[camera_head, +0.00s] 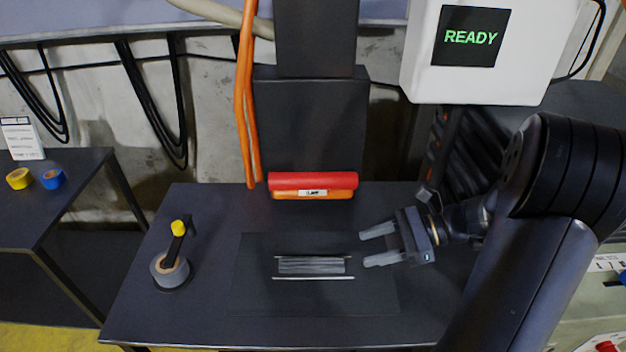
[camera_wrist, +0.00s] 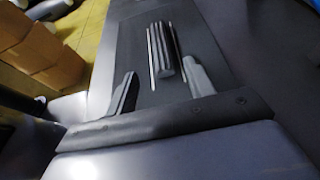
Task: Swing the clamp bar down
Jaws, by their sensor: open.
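A red bar (camera_head: 313,180) with an orange underside and a small white label lies across the foot of the dark upright column, at the back of the dark table (camera_head: 210,215). I cannot tell for sure that it is the clamp bar. A grey ribbed strip (camera_head: 312,265) lies between two thin rails on a flat dark plate (camera_head: 375,297) in front of it. My gripper (camera_head: 368,248) is open and empty, to the right of the strip, its fingers pointing left. In the wrist view, the strip (camera_wrist: 164,50) shows beyond my open gripper (camera_wrist: 160,75).
A grey tape roll (camera_head: 168,270) and a dark lever with a yellow knob (camera_head: 178,228) stand at the table's left. Orange hoses (camera_head: 246,100) hang beside the column. A white box reading READY (camera_head: 480,50) is above right. A side table (camera_head: 65,190) holds yellow and blue rolls.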

